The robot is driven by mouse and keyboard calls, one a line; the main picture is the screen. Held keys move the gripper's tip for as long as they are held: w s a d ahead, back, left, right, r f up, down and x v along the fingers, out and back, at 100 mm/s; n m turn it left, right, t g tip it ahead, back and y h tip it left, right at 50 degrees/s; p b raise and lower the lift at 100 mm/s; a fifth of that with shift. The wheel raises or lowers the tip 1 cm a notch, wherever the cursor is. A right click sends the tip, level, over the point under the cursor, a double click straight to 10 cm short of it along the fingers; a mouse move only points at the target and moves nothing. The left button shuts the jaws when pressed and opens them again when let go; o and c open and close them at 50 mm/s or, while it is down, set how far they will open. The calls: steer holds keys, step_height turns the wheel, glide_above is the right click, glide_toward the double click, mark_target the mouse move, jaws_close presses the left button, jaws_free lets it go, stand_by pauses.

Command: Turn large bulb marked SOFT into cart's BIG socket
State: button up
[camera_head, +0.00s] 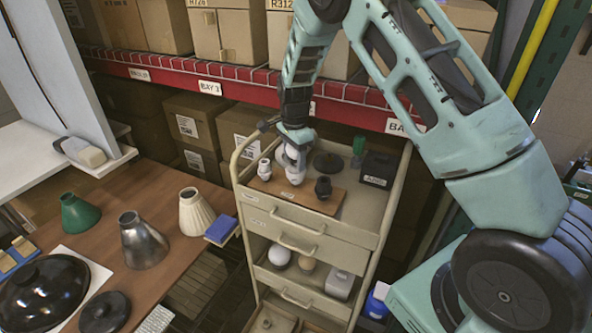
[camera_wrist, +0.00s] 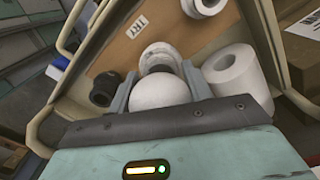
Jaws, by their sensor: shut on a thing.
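My gripper (camera_head: 292,150) is over the cart's wooden board and shut on a white round bulb (camera_wrist: 160,93). The wrist view shows the bulb between both fingers, with a white round socket (camera_wrist: 161,56) right behind it. In the head view the bulb is partly covered by my gripper, and the white socket (camera_head: 295,176) is just below it. I cannot tell whether the bulb's base is inside the socket. No SOFT or BIG marking is readable. A black socket (camera_head: 323,187) stands to the right and a smaller white socket (camera_head: 264,168) to the left.
A brown table (camera_head: 180,262) with lamp shades is left; boxed red racking stands behind.

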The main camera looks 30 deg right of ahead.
steer(key=shift+s+f+m, duration=0.1)
steer(key=shift+f+m, duration=0.05)
steer(key=shift+m, duration=0.65)
steer(key=m+p, duration=0.2)
steer(key=m, duration=0.1)
steer(key=m+p, duration=0.1)
steer(key=m, duration=0.2)
steer(key=shift+m, duration=0.4)
steer(key=m+p, duration=0.1)
steer(key=m, duration=0.1)
steer(key=m+p, duration=0.1)
steer(key=shift+w+d+m, duration=0.1)
steer(key=shift+w+m, duration=0.1)
steer(key=shift+m, duration=0.2)
steer(key=shift+m+p, duration=0.85)
steer(key=shift+m, duration=0.75)
